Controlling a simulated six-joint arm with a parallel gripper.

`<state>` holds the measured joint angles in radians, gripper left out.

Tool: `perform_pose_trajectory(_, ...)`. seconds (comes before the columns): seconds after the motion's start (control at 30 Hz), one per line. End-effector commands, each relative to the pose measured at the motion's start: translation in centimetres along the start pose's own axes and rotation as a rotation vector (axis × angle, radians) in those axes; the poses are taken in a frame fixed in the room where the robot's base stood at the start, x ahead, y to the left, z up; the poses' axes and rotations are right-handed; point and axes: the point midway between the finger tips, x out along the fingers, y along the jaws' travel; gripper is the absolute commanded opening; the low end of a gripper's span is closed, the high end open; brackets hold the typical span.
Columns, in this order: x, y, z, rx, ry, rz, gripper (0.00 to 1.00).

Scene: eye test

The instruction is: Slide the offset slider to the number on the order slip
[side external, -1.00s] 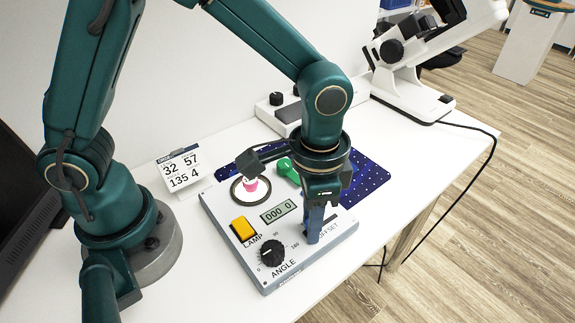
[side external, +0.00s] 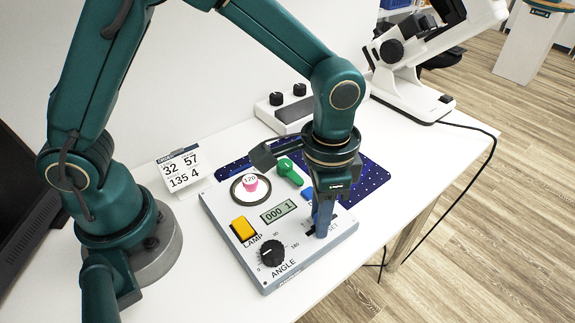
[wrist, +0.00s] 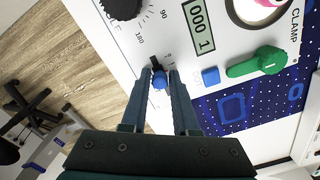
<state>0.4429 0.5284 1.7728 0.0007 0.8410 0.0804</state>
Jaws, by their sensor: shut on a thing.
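The offset slider's blue knob (wrist: 160,80) sits in a dark slot on the grey control box (side external: 226,213). My gripper (wrist: 159,75) is shut on this knob, with one finger on each side. In the side view my gripper (side external: 320,232) points down at the OFFSET slot, and its fingers hide the knob and part of the label. The display (side external: 278,211) reads 000 1, and it shows the same in the wrist view (wrist: 199,25). The order slip (side external: 182,168) stands behind the box and reads 32, 57, 135 and 4.
The box also carries a yellow lamp button (side external: 243,229), a black angle dial (side external: 271,253), a green clamp lever (side external: 290,171) and a pink piece marked 120 (side external: 250,183) in a ring. A dark blue dotted mat (side external: 371,178) lies behind. A white microscope (side external: 412,84) stands at the back right.

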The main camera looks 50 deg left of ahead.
Motion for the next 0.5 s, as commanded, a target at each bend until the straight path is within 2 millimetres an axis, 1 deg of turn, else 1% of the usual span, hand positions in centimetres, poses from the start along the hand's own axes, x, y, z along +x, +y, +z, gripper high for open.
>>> perform_pose_trajectory(0.5, 0.0, -0.7, -1.4, 0.001, 0.003, 0.0, 0.0)
